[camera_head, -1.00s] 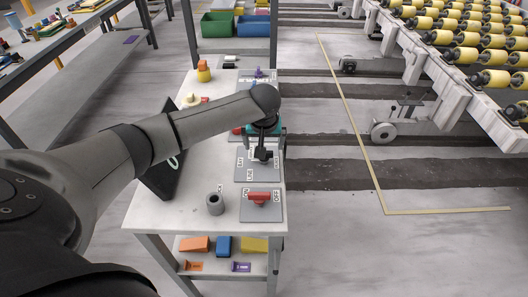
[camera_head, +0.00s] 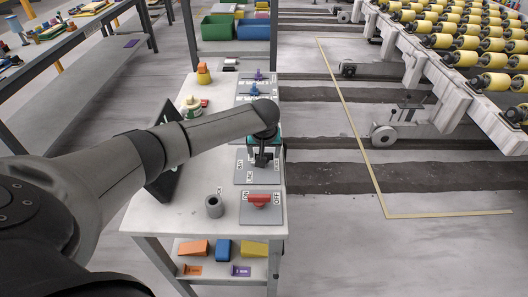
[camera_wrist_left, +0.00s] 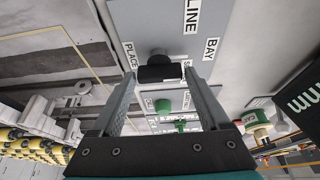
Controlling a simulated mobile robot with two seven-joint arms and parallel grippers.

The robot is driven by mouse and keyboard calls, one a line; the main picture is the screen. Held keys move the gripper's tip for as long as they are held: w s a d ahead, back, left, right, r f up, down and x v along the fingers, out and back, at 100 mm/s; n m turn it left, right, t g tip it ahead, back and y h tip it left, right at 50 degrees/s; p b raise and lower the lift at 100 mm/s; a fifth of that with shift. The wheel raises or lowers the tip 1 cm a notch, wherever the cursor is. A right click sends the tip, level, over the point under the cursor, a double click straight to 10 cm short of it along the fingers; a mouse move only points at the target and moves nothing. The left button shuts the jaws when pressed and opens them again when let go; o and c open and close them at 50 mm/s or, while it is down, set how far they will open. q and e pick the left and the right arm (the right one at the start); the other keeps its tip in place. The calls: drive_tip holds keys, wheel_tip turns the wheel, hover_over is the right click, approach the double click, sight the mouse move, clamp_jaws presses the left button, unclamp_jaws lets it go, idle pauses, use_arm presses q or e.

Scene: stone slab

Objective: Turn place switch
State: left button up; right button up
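The place switch is a black knob (camera_wrist_left: 160,70) on a grey panel labelled PLACE, LINE and BAY. In the head view this panel (camera_head: 242,177) lies along the right edge of the bench, with its knob mostly hidden by my gripper. My left gripper (camera_head: 262,160) hangs over the panel. In the left wrist view its two fingers (camera_wrist_left: 163,88) are apart, with the knob showing in the gap around the tips. I cannot tell whether either finger touches it. My right gripper is in neither view.
A panel with a red handle (camera_head: 258,201) marked OFF is nearer me, beside a grey cylinder (camera_head: 214,206). A blue knob (camera_head: 254,90) stands farther along. A dark tilted board (camera_head: 165,187) is under my forearm. Open floor (camera_head: 330,240) lies right of the bench (camera_head: 180,220).

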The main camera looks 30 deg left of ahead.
use_arm(q)
drive_tip(key=c, duration=1)
drive_tip(key=m+p, duration=0.2)
drive_tip(key=shift+s+r+h+p, duration=0.1)
drive_tip(key=shift+s+h+p, duration=0.05)
drive_tip(key=shift+h+p, duration=0.25)
drive_tip(key=shift+a+m+h+p, duration=0.1)
drive_tip(key=shift+m+h+p, duration=0.3)
drive_tip(key=shift+m, duration=0.5)
drive_tip(key=shift+m+t+h, duration=0.3)
drive_tip(key=shift+m+h, duration=0.1)
drive_tip(key=shift+m, duration=0.8)
drive_tip(key=shift+a+m+h, duration=0.1)
drive_tip(key=shift+m+h, duration=0.4)
drive_tip(key=shift+m, duration=0.9)
